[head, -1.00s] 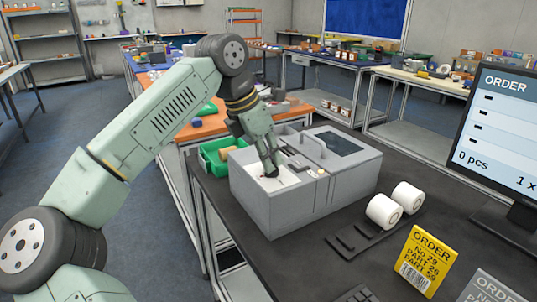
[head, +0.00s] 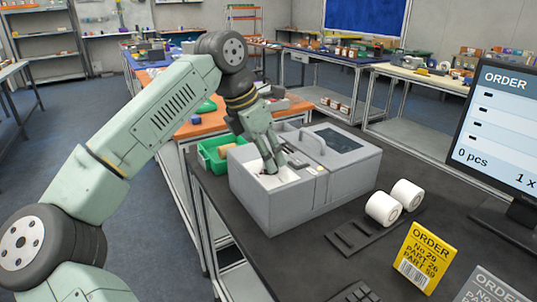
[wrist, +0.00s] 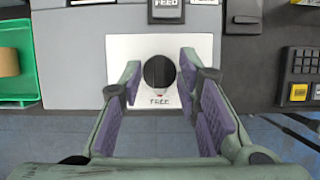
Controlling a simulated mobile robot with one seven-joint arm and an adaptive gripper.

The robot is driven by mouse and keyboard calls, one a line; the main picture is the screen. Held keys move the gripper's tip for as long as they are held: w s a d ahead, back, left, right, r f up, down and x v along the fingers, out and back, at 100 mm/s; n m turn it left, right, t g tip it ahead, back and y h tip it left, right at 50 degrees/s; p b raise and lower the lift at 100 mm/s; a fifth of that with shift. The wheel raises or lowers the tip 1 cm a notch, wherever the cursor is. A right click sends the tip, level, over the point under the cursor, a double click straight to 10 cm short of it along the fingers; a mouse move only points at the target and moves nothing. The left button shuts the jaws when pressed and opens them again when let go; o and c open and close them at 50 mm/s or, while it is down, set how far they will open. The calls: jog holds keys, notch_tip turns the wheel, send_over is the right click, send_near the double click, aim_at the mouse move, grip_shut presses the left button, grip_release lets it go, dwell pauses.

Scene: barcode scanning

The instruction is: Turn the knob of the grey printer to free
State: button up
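The grey printer (head: 300,195) stands on the dark table, its left compartment open at the top. The round black knob (wrist: 159,72) sits on a white plate inside it, with the word FREE printed just below the knob in the wrist view. A small reddish mark shows between the knob and that word. My gripper (head: 273,163) reaches down into the compartment. In the wrist view its two purple-padded fingers are apart, one on each side of the knob, with visible gaps to it. In the head view the knob is hidden.
Printer walls surround the compartment closely. A green bin (head: 212,154) stands behind the printer at left. Two white rolls (head: 383,208), a yellow order card (head: 427,257) and a monitor (head: 500,130) are to the right.

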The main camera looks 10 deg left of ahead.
jog(key=v, duration=1.2)
